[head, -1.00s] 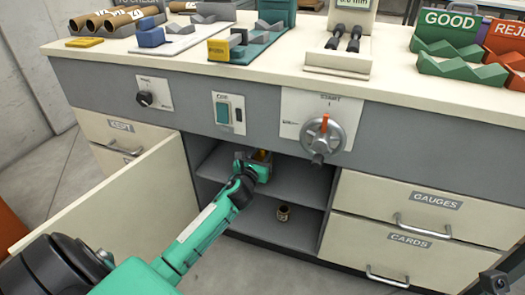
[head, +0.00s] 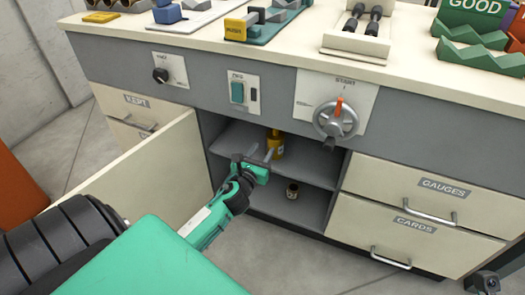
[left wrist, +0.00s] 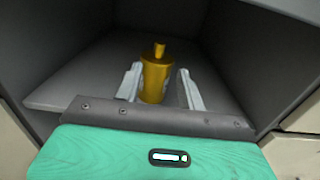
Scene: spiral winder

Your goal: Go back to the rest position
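My left gripper (head: 261,153) is in front of the open cabinet in the middle of the bench. In the left wrist view the bottle (left wrist: 155,80) shows between the two spread fingers, with gaps on both sides. A dark part of my right arm (head: 485,283) shows at the lower right corner. Its fingers cannot be made out.
The cabinet door (head: 140,180) stands open on the left, beside my left arm. A small dark-brown jar (head: 292,190) stands on the cabinet floor. A handwheel (head: 337,118) sticks out above the cabinet's right side. Drawer handles (head: 430,216) stick out at the right.

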